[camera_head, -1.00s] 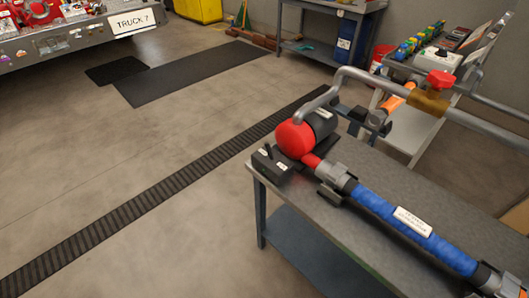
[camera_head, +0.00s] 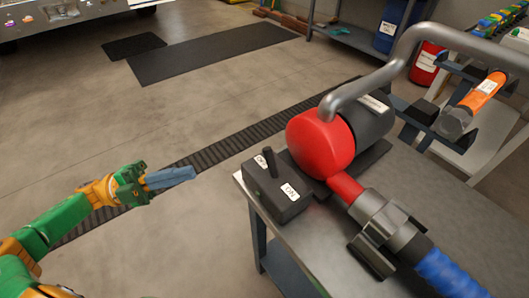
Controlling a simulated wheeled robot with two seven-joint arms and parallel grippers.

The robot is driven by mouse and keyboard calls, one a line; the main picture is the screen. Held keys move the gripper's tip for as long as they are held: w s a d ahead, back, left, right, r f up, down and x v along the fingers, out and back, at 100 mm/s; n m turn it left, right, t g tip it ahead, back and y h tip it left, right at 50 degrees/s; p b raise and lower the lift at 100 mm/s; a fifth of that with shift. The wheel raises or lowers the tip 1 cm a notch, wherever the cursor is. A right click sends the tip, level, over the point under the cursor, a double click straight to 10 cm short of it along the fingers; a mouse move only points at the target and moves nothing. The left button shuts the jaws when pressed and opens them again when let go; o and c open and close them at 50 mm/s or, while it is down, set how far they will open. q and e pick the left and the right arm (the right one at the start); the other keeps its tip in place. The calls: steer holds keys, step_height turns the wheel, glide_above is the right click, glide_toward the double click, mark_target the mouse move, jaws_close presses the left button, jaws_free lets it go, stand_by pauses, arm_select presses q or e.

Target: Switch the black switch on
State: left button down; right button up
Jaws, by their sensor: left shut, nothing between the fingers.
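The black switch (camera_head: 278,190) is a dark box on the near left corner of the grey table. It has an upright lever (camera_head: 270,160) on top, an OFF label (camera_head: 261,162) on its left and an ON label (camera_head: 290,191) on its right. The lever looks closer to the OFF label. My left gripper (camera_head: 182,177) is to the left of the box, over the floor and apart from it. Its blue-grey fingers are together and empty, pointing right toward the box. My right gripper is not in view.
The red pump (camera_head: 319,143) with its dark motor (camera_head: 369,117) stands right behind the switch. A grey pipe (camera_head: 385,73) arches over it, and a hose coupling (camera_head: 387,226) lies along the grey table (camera_head: 313,255).

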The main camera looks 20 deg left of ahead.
mark_target(249, 170)
arm_select(q)
steer(key=p+x, duration=0.1)
steer(key=x, duration=0.3)
steer(key=p+x, duration=0.1)
steer(key=x, duration=0.3)
steer(key=s+r+p+x, duration=0.1)
steer(key=p+x, duration=0.1)
steer(key=x, duration=0.2)
steer(key=shift+w+d, duration=0.15)
steer(key=shift+d, duration=0.2)
steer(key=shift+w+d, duration=0.2)
steer(key=shift+d, duration=0.3)
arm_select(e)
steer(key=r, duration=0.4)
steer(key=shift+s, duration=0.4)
